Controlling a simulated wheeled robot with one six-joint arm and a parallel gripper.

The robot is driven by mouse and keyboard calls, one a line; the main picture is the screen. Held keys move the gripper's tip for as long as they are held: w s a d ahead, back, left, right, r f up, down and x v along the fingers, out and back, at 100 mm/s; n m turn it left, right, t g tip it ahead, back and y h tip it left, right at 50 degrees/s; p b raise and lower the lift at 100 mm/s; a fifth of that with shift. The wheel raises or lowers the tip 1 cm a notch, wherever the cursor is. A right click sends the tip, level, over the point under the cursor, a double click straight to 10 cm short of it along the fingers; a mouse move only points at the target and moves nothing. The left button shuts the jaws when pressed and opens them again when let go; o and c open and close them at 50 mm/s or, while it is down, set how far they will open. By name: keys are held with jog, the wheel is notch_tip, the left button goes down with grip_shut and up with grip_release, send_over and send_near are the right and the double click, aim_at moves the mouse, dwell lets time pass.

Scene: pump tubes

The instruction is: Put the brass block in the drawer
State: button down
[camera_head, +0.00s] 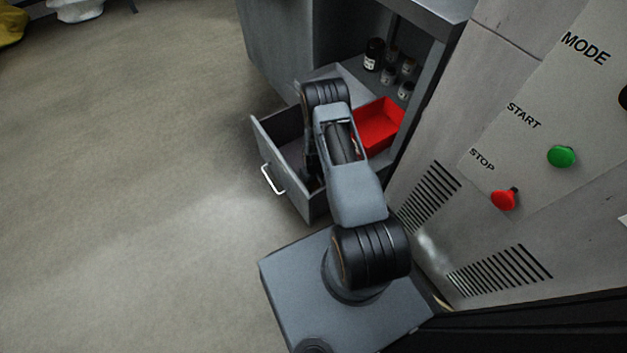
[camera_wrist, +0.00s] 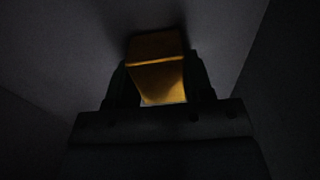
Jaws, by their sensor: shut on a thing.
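The brass block (camera_wrist: 158,72) is between the two fingers of my gripper (camera_wrist: 160,85) in the dark wrist view. My gripper is shut on it. A grey surface lies close behind the block; I cannot tell whether the block touches it. In the head view the drawer (camera_head: 276,150) stands pulled out, with a pale handle (camera_head: 272,180) on its front. My arm reaches down into the drawer, and the arm hides the gripper and the block there.
A red tray (camera_head: 380,124) and several small bottles (camera_head: 374,54) stand on the cabinet shelf beside the drawer. A grey control panel with a green button (camera_head: 561,156) and a red button (camera_head: 504,199) rises at right.

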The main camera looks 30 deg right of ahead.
jog(key=c, duration=0.5)
grip_release()
jog(key=shift+f, duration=0.1)
notch_tip(320, 180, up, 12)
jog(key=p, duration=0.5)
